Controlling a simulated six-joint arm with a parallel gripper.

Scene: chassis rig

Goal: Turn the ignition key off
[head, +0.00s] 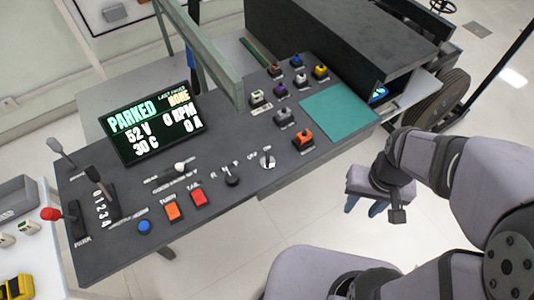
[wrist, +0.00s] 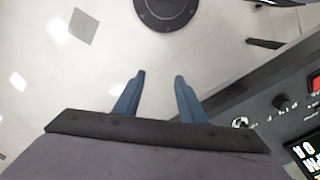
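The ignition key (head: 267,160) appears to be the small silver switch at the front right edge of the dark control panel (head: 190,233), right of a black knob. Its exact turn position is too small to read. A silver switch, seemingly the same one, shows at the right in the wrist view (wrist: 240,122). My gripper (head: 365,207) is right of and apart from the key, beyond the panel's front edge. In the wrist view, its two blue fingers (wrist: 159,78) are spread, with only floor between them.
The display (head: 150,122) reads PARKED, 52 V, 30 C, 0 RPM, 0 A. Coloured switches (head: 285,116) and a teal pad (head: 335,112) lie behind.

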